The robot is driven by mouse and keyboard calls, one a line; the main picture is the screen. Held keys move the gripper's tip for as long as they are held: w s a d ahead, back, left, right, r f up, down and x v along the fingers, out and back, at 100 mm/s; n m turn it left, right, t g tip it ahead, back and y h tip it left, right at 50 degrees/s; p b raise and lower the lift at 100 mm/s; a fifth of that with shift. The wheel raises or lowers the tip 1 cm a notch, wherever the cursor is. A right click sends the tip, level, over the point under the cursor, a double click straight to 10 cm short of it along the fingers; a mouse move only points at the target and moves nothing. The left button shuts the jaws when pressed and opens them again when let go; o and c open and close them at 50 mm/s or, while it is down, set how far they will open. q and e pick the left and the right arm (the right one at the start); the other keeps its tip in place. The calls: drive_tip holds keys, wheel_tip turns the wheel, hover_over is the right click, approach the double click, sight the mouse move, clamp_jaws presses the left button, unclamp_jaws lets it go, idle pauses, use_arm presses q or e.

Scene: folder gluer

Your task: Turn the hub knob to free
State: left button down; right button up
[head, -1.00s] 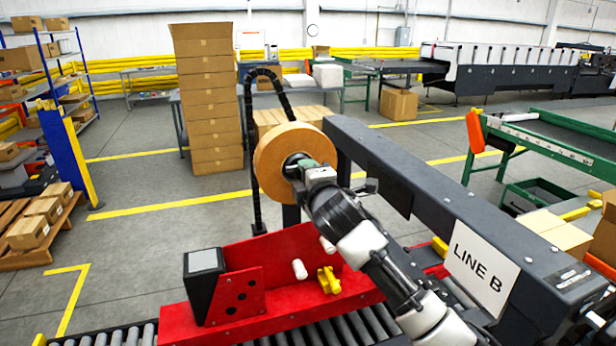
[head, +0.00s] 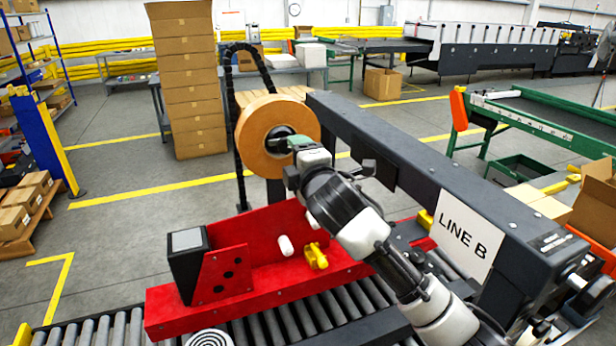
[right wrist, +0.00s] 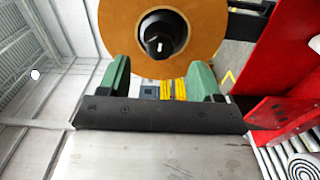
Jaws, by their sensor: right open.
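A tan roll (head: 253,150) is mounted at the end of the dark beam; it also shows in the right wrist view (right wrist: 208,28). The black hub knob (right wrist: 162,42), with a small white mark, sits in the roll's central hole. My right gripper (right wrist: 160,74) is open, with its green fingers apart and nothing between them. The knob appears just beyond the fingertips, roughly centred between them. In the head view my right gripper (head: 285,145) is in front of the roll's centre and hides the knob. My left gripper is not in view.
A red frame (head: 265,285) with a white knob (head: 286,245) and a yellow knob (head: 316,256) stands below the roll. The dark beam (head: 410,165), labelled LINE B, runs to the right. Rollers (head: 290,325) lie in front. Stacked cartons (head: 190,90) stand behind, left.

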drive_tip(key=shift+b+v, duration=0.8)
drive_tip(key=shift+v, duration=2.15)
drive_tip(key=shift+f, duration=0.1)
drive_tip(key=w+d+f+m+g+h+b, duration=0.1)
drive_tip(key=w+d+f+m+g, duration=0.15)
drive_tip(key=f, duration=1.15)
drive_tip(key=w+d+f+m+g+h+b, duration=0.15)
drive_tip(key=d+f+m, duration=0.25)
drive_tip(key=f, duration=1.1)
drive_tip(key=s+d+f+m+g+h, duration=0.15)
drive_tip(key=s+f, duration=0.35)
drive_tip(key=f, duration=0.6)
drive_tip(key=s+d+f+m+g+b, duration=0.1)
drive_tip(key=s+d+f+m+g, duration=0.15)
drive_tip(key=s+f, duration=0.6)
drive_tip(key=s+d+f+m+g+h, duration=0.1)
drive_tip(key=s+d+f+m+g, duration=0.15)
drive_tip(key=f, duration=1.15)
drive_tip(key=s+d+f+m+g, duration=0.2)
drive_tip(key=s+f, duration=0.4)
drive_tip(key=s, duration=0.7)
drive_tip(key=s+d+f+m+g+b, duration=0.1)
drive_tip(key=s+f, duration=0.6)
drive_tip(key=s, duration=0.7)
drive_tip(key=s+d+f+m+g, duration=0.2)
drive_tip(key=s+f, duration=0.5)
drive_tip(key=s, duration=0.6)
drive_tip(key=shift+s+d+m+g+h+b, duration=0.3)
drive_tip(key=shift+s+d+m+g+b, duration=0.15)
drive_tip(key=shift+d, duration=0.3)
